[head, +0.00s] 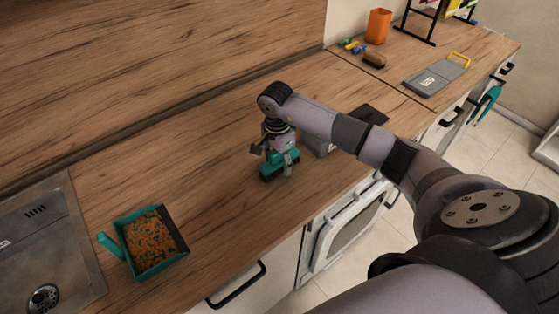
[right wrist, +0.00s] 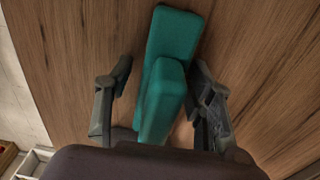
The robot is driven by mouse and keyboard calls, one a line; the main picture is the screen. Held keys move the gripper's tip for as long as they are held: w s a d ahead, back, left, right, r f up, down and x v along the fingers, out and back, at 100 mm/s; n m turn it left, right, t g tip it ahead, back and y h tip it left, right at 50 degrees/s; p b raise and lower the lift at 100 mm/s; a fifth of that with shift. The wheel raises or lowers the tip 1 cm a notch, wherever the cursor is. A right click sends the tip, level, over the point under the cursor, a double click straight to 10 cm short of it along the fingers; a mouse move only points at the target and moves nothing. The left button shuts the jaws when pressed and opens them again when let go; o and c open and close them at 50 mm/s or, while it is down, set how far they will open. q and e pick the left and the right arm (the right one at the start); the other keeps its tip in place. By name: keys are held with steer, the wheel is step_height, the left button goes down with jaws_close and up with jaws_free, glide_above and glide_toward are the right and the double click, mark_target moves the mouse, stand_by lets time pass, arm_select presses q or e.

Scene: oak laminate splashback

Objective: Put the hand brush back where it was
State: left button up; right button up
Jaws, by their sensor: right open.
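The teal hand brush (head: 271,172) lies on the wooden counter under my right gripper (head: 275,158). In the right wrist view the brush (right wrist: 172,55) shows as a long teal block with a raised teal grip. My right gripper (right wrist: 160,105) is open, with one finger on each side of the raised grip. A gap shows on the left side; on the right the finger is very close, and I cannot tell if it touches. A teal dustpan (head: 180,238) holding orange-brown crumbs sits on the counter at the lower left. My left gripper is not in view.
A sink (head: 85,250) is at the far left. A grey object (head: 318,143) stands just behind my right gripper, partly hidden by my arm. Counter between dustpan and brush is clear.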

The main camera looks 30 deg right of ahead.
steer(key=shift+r, duration=0.35)
steer(key=r+b, duration=0.1)
steer(key=r, duration=0.2)
steer(key=r+b, duration=0.1)
steer(key=r, duration=0.3)
steer(key=r+b, duration=0.1)
steer(key=r, duration=0.2)
steer(key=shift+a+r+b, duration=0.25)
steer(key=shift+r+b, duration=0.05)
steer(key=shift+r, duration=0.5)
stand_by(0.5)
